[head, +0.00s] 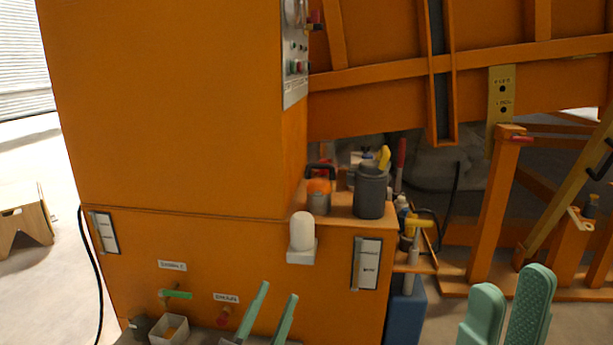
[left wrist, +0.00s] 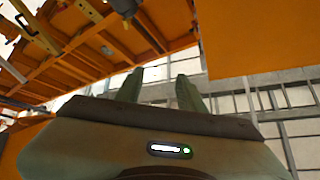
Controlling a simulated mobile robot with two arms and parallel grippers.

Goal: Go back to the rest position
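My left gripper (head: 278,289) is at the bottom middle of the head view, in front of the lower orange cabinet. Its two green fingers stand apart with nothing between them. The left wrist view shows the same fingers (left wrist: 159,88) apart and empty, pointing up past the orange frame. My right gripper (head: 513,277) is at the bottom right of the head view. Its thick green fingers are parted by a narrow gap, with nothing seen between them. The bases of both grippers are cut off by the frame edge.
The orange cabinet (head: 170,110) fills the left and middle. A dark grey cup (head: 370,192) and tools stand on its ledge. The tilted orange bed (head: 380,110) is at the right. A wooden stool (head: 22,215) stands left.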

